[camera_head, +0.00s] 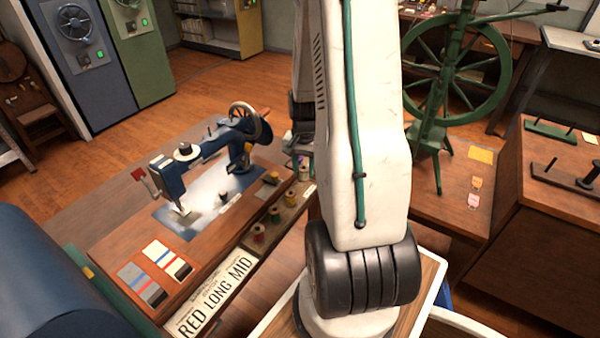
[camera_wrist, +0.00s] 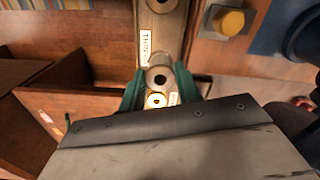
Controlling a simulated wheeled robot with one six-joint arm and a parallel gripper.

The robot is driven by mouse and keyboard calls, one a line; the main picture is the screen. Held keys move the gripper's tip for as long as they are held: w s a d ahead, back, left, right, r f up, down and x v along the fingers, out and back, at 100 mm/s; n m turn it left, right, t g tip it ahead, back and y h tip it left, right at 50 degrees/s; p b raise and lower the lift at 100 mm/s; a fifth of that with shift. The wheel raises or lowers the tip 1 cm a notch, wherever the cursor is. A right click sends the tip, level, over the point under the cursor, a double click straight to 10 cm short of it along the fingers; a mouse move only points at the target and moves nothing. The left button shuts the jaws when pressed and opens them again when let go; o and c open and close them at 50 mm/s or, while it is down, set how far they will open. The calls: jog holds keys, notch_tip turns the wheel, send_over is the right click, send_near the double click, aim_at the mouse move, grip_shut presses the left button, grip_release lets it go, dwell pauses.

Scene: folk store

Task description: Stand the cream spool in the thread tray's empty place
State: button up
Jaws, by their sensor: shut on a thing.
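My gripper (camera_wrist: 159,72) shows in the wrist view as two green fingers, one on each side of a pale cream spool (camera_wrist: 160,80) seen end-on with a dark hole. It is shut on this spool. The thread tray (camera_wrist: 174,40) lies beyond the fingertips, with a white label and another round spool top at the upper end. A bright ringed disc lies just below the held spool; I cannot tell what it is. In the head view the tray (camera_head: 240,252) runs along the table edge with several spools. My arm covers much of this area, and I cannot make out the empty place.
A blue sewing machine (camera_head: 172,180) stands on the wooden table (camera_head: 118,246) left of the tray. Striped sample cards (camera_head: 162,262) lie in front. A green spinning wheel (camera_head: 500,90) stands at the right.

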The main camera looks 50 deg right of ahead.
jog(key=shift+s+a+f, duration=0.1)
jog(key=shift+f, duration=1.6)
jog(key=o, duration=0.7)
jog(key=shift+f, duration=0.15)
notch_tip(320, 180, up, 12)
jog(key=w+a+r+n, duration=0.1)
jog(key=a+r+n, duration=0.3)
jog(key=a+r, duration=0.65)
jog(key=s+a+r+n, duration=0.3)
jog(key=s+a, duration=0.1)
jog(key=a, duration=0.2)
jog(key=s+a+r+n, duration=0.3)
jog(key=s+a, duration=0.2)
jog(key=a, duration=0.2)
jog(key=s+a+r+n+t, duration=0.1)
jog(key=s+a+r+n, duration=0.2)
jog(key=s+a, duration=0.2)
jog(key=shift+a+r+n, duration=0.15)
jog(key=shift+a+n, duration=0.15)
jog(key=shift+a, duration=0.6)
